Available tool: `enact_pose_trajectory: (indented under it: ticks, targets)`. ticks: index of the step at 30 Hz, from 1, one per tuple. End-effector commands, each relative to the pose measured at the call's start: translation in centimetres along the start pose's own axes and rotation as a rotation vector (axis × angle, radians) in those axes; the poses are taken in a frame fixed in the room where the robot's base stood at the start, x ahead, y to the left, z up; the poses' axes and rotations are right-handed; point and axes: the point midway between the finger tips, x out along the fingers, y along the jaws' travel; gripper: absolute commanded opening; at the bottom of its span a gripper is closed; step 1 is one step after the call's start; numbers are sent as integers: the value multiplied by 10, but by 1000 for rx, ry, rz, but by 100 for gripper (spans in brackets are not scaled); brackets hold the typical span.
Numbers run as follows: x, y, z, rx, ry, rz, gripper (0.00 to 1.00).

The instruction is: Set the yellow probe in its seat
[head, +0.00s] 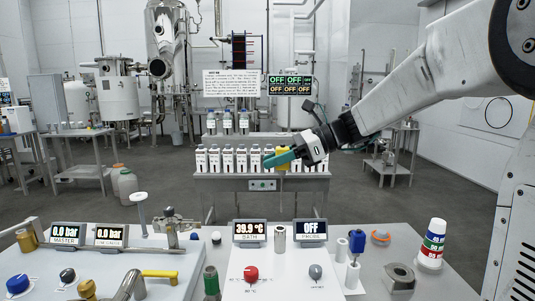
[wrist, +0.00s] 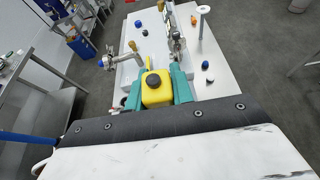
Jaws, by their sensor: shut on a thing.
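My gripper (head: 281,158) is raised above the front bench, with its teal fingers pointing left in the head view. It is shut on the yellow probe (head: 283,152). In the wrist view, the yellow probe (wrist: 156,95) shows a boxy yellow body with a round black cap, between the teal fingers of my gripper (wrist: 157,80). Its far end is hidden. A blue piece (head: 356,242) stands on a white holder (head: 352,275) at the bench's right. A steel cylinder (head: 280,238) stands upright between two displays. I cannot tell which part is the yellow probe's seat.
The bath display (head: 250,232) and probe display (head: 311,231) stand behind a red knob (head: 251,274) and grey knob (head: 315,271). Several white bottles (head: 228,158) line a farther table.

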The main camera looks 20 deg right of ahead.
Motion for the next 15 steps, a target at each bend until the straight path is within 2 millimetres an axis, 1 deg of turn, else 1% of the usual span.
enact_pose_trajectory:
  ticks: [5, 15]
  targets:
    - [2, 0, -5, 0, 0, 0, 0]
    - [12, -1, -33, 3, 0, -1, 0]
